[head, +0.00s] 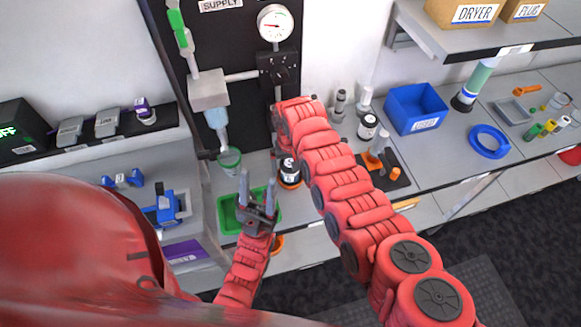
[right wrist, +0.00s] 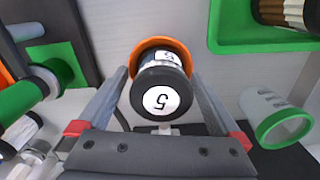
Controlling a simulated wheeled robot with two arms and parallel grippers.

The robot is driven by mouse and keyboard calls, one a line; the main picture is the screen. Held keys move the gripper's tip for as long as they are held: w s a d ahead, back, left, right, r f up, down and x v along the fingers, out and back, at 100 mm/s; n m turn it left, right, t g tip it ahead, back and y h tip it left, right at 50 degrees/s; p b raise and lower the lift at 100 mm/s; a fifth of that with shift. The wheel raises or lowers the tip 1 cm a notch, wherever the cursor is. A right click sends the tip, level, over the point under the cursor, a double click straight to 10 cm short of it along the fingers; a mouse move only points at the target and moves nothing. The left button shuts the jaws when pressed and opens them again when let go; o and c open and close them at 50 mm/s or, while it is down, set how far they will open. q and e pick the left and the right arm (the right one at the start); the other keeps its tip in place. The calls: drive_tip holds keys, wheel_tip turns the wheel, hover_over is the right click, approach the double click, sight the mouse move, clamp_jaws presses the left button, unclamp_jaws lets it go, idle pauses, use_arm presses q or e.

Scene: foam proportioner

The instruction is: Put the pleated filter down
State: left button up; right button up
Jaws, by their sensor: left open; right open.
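A brown and white ribbed piece with a black end, which looks like the pleated filter (right wrist: 285,12), lies in a green tray (right wrist: 235,40) in the right wrist view, cut by the frame edge. The green tray also shows in the head view (head: 226,216). My left gripper (head: 258,186) is open in front of the tray. My right gripper (right wrist: 158,72) is open, its fingers on either side of a black cylinder marked 5 (right wrist: 160,95) with an orange ring behind it. I cannot tell whether they touch it.
A clear cup with a green rim (head: 230,160) stands under the supply panel (head: 235,45). A blue bin (head: 415,106), a blue ring (head: 489,141) and a black stand with orange parts (head: 385,170) are on the right bench.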

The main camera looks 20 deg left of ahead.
drive_tip(key=shift+r, duration=0.55)
wheel_tip(320, 180, up, 6)
drive_tip(key=b, duration=0.3)
drive_tip(key=shift+r, duration=0.2)
drive_tip(key=shift+r+p, duration=0.45)
drive_tip(key=shift+r, duration=1.85)
